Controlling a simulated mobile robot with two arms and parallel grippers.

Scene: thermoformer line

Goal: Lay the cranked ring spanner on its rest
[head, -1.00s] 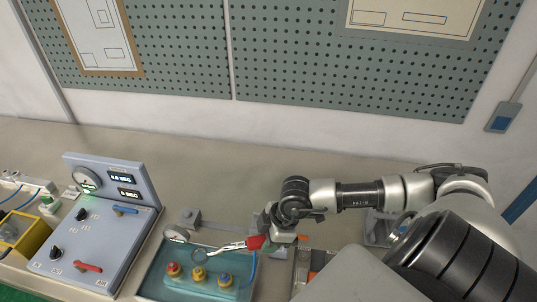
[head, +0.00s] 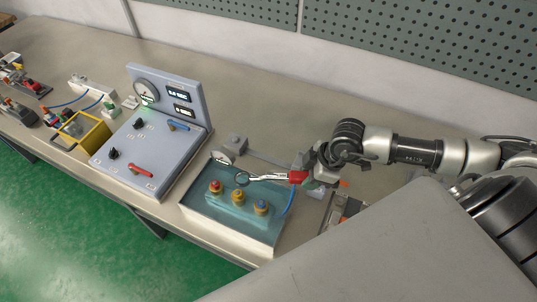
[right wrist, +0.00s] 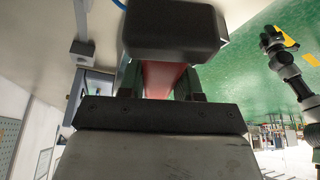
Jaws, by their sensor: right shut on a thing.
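The cranked ring spanner has a bright shaft (head: 268,177) and a red handle (head: 296,177). My right gripper (head: 306,174) is shut on the handle, and the red part also shows between the fingers in the right wrist view (right wrist: 163,78). The spanner points left, its ring end over the teal tray (head: 232,222) in the head view. I cannot tell its height above the tray. A grey block (head: 235,146) with a thin bar stands behind the tray; I cannot tell whether it is the rest. Another arm, probably my left, shows in the right wrist view; its jaws are unclear.
Several coloured knobs (head: 238,197) stand in the tray. A blue-grey control panel (head: 150,145) with gauge and displays stands left of it, then a yellow bin (head: 84,133). A grey fixture (head: 340,211) is right of the tray. The back of the bench is clear.

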